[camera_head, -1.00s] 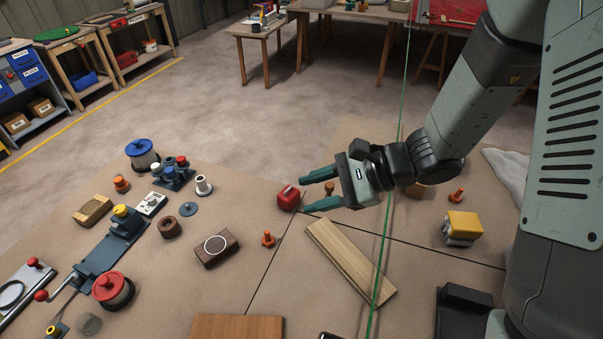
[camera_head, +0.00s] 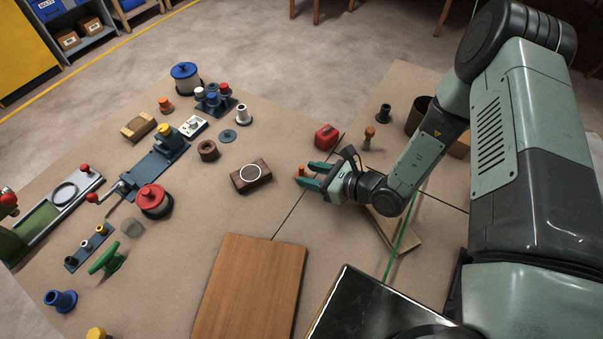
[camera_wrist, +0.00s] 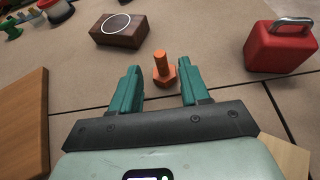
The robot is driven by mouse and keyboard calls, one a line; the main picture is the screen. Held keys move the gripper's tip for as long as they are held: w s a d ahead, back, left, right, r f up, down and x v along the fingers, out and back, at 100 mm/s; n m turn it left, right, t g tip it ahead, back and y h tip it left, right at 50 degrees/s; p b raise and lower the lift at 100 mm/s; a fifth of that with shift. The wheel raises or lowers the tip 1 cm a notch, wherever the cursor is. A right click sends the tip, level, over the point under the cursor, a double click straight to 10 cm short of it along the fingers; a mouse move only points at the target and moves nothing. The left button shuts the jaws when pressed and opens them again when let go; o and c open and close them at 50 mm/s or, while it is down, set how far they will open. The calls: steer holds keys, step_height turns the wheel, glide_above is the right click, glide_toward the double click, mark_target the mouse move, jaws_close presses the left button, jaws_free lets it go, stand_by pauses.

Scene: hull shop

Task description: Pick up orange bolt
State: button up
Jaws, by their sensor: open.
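An orange bolt (camera_wrist: 162,69) stands upright on its hexagonal head on the brown table, in the wrist view between and slightly beyond the two teal fingers. My gripper (camera_wrist: 160,85) is open, with one finger on each side of the bolt and no visible contact. In the head view the bolt's top (camera_head: 301,170) shows at the fingertips of my gripper (camera_head: 311,176); its lower part is hidden by a finger.
A brown block with a white ring (camera_head: 250,177) lies left of the gripper. A red box with a handle (camera_head: 326,137) is just behind. A wooden board (camera_head: 250,290) lies in front. Another orange bolt (camera_head: 165,104) stands at the far left.

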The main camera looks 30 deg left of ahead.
mark_target(304, 171)
steer(key=shift+x, duration=2.7)
steer(key=shift+w+r, duration=0.15)
steer(key=shift+w, duration=0.05)
jaws_close()
